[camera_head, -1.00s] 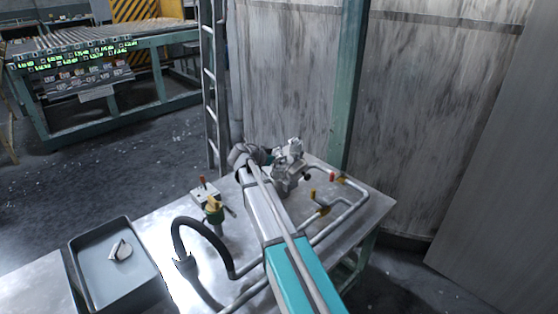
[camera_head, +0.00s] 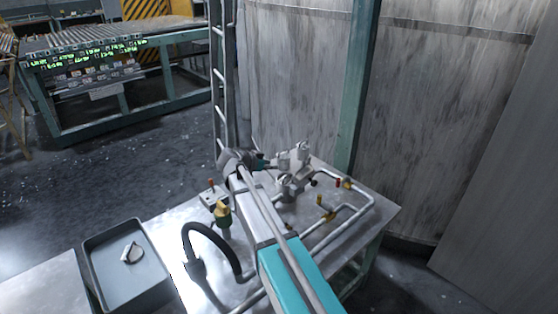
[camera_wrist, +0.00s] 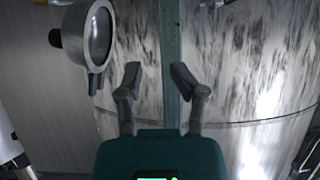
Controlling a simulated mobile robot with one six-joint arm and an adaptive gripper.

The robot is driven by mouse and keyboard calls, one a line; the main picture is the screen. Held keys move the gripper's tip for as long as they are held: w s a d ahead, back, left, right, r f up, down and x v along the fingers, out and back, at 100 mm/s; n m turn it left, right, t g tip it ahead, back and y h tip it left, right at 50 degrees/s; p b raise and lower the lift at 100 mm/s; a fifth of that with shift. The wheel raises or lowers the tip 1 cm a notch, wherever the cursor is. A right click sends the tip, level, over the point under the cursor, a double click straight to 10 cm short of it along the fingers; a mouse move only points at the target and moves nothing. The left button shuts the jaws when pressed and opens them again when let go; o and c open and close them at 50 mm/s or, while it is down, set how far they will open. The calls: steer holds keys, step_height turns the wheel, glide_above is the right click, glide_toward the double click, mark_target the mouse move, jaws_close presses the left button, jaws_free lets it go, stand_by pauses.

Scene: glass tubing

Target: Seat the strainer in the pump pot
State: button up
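The pump assembly (camera_head: 296,168) is a grey metal body with pipes near the far edge of the steel table. In the wrist view, a metal pot (camera_wrist: 94,40) with a round dark mouth shows at the upper left, to the left of my fingers. My gripper (camera_wrist: 154,76) is open, with nothing between its fingers. In the head view my gripper (camera_head: 262,163) is small and dark, just left of the pump. No strainer is clearly identifiable. A small pale part (camera_head: 132,253) lies in the grey tray; I cannot tell what it is.
The grey tray (camera_head: 88,260) stands at the lower left. A wall and green post (camera_head: 358,95) are close behind.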

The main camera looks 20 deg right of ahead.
steer(key=shift+p+v, duration=0.6)
steer(key=shift+v, duration=1.25)
steer(key=shift+r, duration=0.1)
